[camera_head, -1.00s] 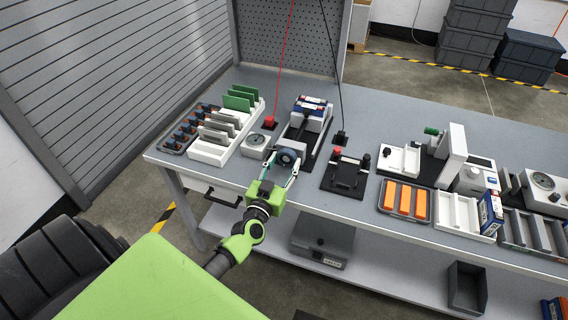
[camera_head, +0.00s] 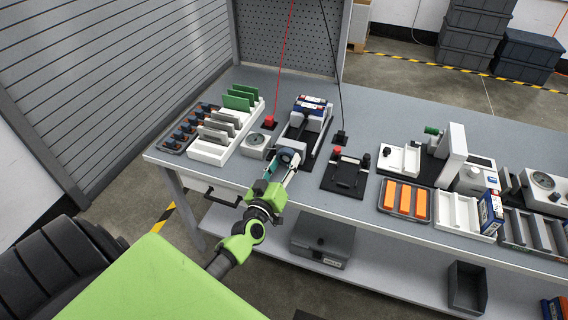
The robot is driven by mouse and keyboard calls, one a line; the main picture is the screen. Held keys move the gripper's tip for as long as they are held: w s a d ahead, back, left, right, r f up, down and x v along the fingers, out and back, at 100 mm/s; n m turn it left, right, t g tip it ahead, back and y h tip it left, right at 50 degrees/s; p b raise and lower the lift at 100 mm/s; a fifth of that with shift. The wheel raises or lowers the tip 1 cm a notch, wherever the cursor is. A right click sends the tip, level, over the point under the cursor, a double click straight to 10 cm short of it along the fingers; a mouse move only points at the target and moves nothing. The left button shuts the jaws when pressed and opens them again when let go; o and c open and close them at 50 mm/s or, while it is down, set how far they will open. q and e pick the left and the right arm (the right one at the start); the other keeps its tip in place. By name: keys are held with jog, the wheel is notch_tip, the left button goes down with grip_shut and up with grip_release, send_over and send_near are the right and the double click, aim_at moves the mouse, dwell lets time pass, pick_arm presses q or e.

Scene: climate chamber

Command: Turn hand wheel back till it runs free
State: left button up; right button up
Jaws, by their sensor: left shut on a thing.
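The hand wheel (camera_head: 287,156) is a dark round wheel at the front end of a vise-like fixture (camera_head: 311,138) on the bench. Blue and white boxes (camera_head: 312,106) sit in the back of the fixture. My left gripper (camera_head: 283,162) reaches in from the front edge and is shut on the hand wheel, one finger on either side. The gripper is rolled, so its fingers partly cover the wheel. The wheel's exact turn angle is too small to tell. My right gripper does not show.
A white rack (camera_head: 210,152) with green and grey plates is further left. A black fixture with a red knob (camera_head: 346,172) stands to the right. A drawer handle (camera_head: 221,198) juts out below the bench edge.

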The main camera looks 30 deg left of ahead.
pick_arm(q)
jog(key=n, duration=0.3)
jog(key=shift+n, duration=0.4)
jog(key=n+b, duration=0.1)
jog(key=n, duration=0.2)
jog(key=shift+n, duration=0.3)
jog(key=n+b, duration=0.1)
jog(key=n, duration=0.2)
jog(key=shift+n, duration=0.3)
jog(key=shift+r+n, duration=0.15)
jog(key=shift+n, duration=1.45)
jog(key=shift+b, duration=0.3)
jog(key=o, duration=1.1)
jog(key=shift+c, duration=0.2)
jog(key=shift+d, duration=0.1)
